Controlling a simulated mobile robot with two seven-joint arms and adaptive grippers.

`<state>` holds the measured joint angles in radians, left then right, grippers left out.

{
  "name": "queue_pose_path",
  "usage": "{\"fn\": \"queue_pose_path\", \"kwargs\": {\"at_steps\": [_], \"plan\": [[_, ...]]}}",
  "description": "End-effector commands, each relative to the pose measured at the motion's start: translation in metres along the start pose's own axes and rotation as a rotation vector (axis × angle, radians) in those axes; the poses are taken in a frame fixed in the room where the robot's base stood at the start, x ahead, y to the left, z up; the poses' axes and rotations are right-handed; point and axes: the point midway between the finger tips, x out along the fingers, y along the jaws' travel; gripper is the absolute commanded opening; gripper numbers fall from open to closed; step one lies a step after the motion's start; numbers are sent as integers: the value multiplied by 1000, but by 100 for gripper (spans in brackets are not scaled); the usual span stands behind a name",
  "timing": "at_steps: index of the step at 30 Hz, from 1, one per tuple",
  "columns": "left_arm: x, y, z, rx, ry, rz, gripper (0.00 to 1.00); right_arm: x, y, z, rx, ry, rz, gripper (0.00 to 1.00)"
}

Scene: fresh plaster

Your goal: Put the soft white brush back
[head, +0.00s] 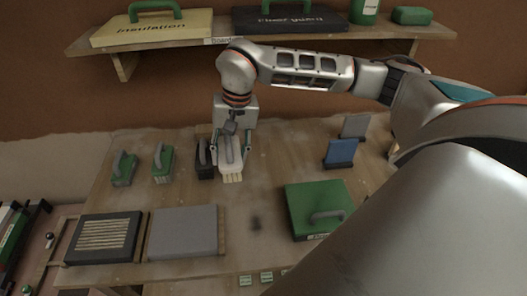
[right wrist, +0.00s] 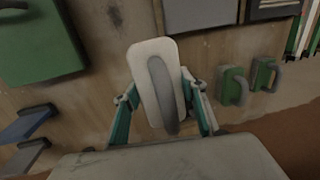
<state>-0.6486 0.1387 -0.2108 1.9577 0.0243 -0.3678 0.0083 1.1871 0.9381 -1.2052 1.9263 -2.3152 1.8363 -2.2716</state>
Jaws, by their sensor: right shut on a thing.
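The soft white brush (head: 231,177) has a pale body with cream bristles and a grey bar handle. My right gripper (head: 231,150) points down over the bench and is shut on this brush. In the right wrist view the brush (right wrist: 137,62) lies between the two teal fingers, its grey handle running lengthwise. I cannot tell whether its bristles touch the bench. My left gripper is not in view.
A dark brush (head: 204,162) stands close left of the held brush, with two green brushes (head: 162,164) (head: 123,169) farther left. A green float (head: 318,203) lies right, blue (head: 341,152) and grey (head: 355,126) tools behind it. Flat boards (head: 183,230) lie front left. The centre front is clear.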

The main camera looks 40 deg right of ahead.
Motion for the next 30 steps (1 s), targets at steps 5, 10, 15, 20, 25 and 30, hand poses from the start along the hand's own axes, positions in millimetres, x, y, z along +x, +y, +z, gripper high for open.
{"fn": "queue_pose_path", "kwargs": {"at_steps": [5, 10, 15, 20, 25, 30], "plan": [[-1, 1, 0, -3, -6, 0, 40, 6, 9, -40, 367, 67, 6, 21], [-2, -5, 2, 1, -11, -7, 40, 12, 22, -76, 711, 130, 4, 21], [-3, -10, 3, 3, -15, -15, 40, 16, 34, -105, 992, 184, 0, 21], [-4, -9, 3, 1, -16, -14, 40, 17, 42, -120, 1145, 216, -6, 21], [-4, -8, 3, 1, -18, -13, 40, 33, 48, -124, 1198, 224, -4, 21], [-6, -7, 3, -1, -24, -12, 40, 62, 53, -124, 1197, 223, -5, 21]]}}
